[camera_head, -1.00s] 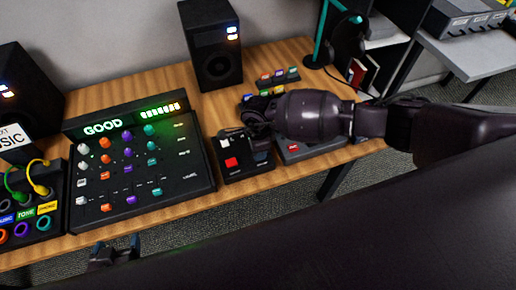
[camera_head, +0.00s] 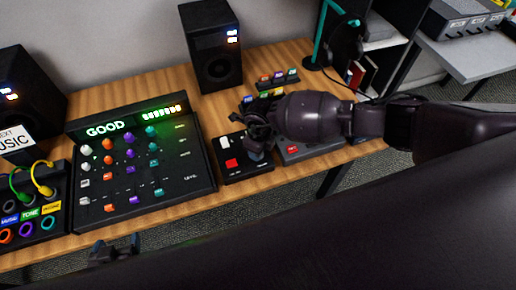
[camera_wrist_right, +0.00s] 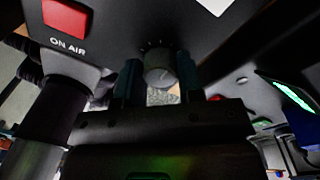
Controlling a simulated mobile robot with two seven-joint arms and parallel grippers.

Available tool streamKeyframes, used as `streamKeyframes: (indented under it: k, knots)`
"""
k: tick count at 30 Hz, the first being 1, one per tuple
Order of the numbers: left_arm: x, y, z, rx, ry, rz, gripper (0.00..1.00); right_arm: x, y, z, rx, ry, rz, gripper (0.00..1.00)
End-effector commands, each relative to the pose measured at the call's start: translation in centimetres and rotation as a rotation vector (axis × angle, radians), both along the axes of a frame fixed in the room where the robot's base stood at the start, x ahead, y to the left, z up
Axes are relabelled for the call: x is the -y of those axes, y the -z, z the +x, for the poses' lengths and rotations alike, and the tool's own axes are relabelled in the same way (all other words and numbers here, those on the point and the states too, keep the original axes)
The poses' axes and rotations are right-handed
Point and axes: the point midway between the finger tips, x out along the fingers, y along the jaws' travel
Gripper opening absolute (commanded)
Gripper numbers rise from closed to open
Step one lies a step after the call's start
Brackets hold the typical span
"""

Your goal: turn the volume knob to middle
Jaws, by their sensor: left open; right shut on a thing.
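The volume knob (camera_wrist_right: 158,76) is a small round grey knob with dial marks behind it, seen in the right wrist view. It sits on a black control box (camera_head: 235,173), which also carries a red ON AIR button (camera_wrist_right: 67,18) and a white button (camera_head: 224,143). My right gripper (camera_wrist_right: 157,70) is shut on the knob, one finger on each side. In the head view my right gripper (camera_head: 258,142) covers the right part of the box and hides the knob. My left gripper (camera_head: 114,250) is open and empty, below the table's front edge.
A mixer (camera_head: 197,172) with coloured knobs and a lit GOOD display stands left of the box. A grey device (camera_head: 300,152) is close on the right. A cable panel (camera_head: 60,222) is far left. Speakers (camera_head: 213,50) stand behind.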

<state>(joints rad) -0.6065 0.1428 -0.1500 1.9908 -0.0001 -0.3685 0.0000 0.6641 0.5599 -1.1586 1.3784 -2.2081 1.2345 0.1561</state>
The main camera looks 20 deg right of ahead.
Motion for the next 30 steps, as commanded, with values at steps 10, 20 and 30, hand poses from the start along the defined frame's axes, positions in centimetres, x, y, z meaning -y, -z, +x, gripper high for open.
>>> streamKeyframes:
  k: [10, 20, 30]
  knots:
    - [-0.02, 0.01, -0.09, -0.003, 0.0, 0.0, 0.8, 0.01, -0.02, 0.01, 0.0, 0.051, 0.0, 0.11]
    - [0.02, -0.1, 0.16, 0.002, 0.001, -0.001, 0.8, 0.0, -0.02, 0.01, 0.0, 0.051, 0.0, 0.38]
    - [0.04, -0.14, 0.26, 0.003, 0.002, 0.0, 0.8, 0.01, -0.02, 0.02, 0.0, 0.051, 0.0, 0.6]
